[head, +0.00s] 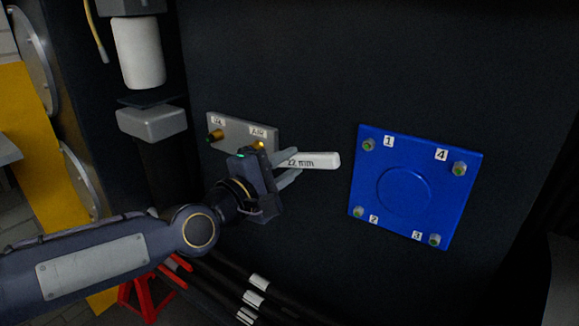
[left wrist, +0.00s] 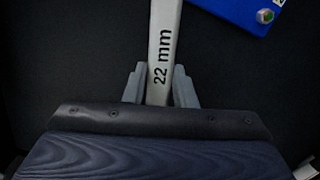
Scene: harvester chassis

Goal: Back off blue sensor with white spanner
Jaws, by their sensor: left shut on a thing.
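My left gripper (head: 292,167) is shut on the white spanner (head: 320,160), which is marked "22 mm". The spanner points right, in front of the dark panel, between the grey plate and the blue plate. In the left wrist view the spanner (left wrist: 165,35) runs up between the two fingers and its far end is out of frame. A grey plate (head: 236,133) behind the gripper bears two brass-coloured fittings, one at left (head: 215,135) and one under an "AIR" label (head: 259,146). I cannot make out a separate blue sensor. My right gripper is not in view.
A square blue plate (head: 405,190) with numbered corner bolts is on the panel (head: 330,70) at right; its corner also shows in the left wrist view (left wrist: 238,10). A white cylinder (head: 137,52) hangs at upper left. Dark hoses with white bands (head: 253,298) run below.

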